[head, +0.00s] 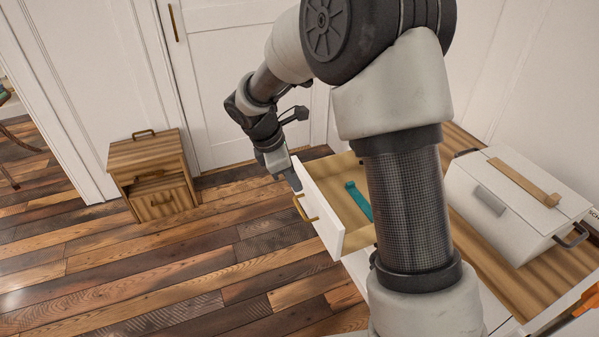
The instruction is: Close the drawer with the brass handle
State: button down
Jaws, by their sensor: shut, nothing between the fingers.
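The drawer (325,215) has a white front with a brass handle (304,208) and wooden inner sides. It stands open, pulled out to the left from the cabinet, and a teal object (358,200) lies inside it. My gripper (293,183) is shut and empty, pointing down at the far end of the drawer front, close to its top edge. I cannot tell whether it touches the front. My arm hides part of the drawer and the cabinet behind it.
A wooden cabinet top (487,240) carries a white box (515,205) with a wooden handle and dark side handles. A small wooden nightstand (152,170) stands on the floor at left by a white door (235,80). The plank floor left of the drawer is clear.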

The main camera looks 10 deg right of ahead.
aim_at(320, 215)
jog(key=w+d+f+n+b, duration=0.1)
jog(key=d+f+b, duration=0.1)
jog(key=f, duration=0.6)
jog(key=w+d+f+n+b, duration=0.1)
jog(key=w+d+f+b, duration=0.1)
jog(key=f, duration=0.5)
jog(key=shift+w+d+f, duration=0.3)
jog(key=shift+d+f, duration=0.05)
jog(key=shift+d, duration=0.55)
jog(key=shift+w+d+r, duration=0.1)
jog(key=shift+d, duration=0.45)
jog(key=w+d+p, duration=0.2)
jog(key=d+p, duration=0.1)
jog(key=d, duration=0.6)
jog(key=w+d+p, duration=0.3)
jog(key=d, duration=0.7)
jog(key=shift+w+d, duration=0.15)
jog(key=shift+d, duration=0.15)
jog(key=shift+a, duration=0.1)
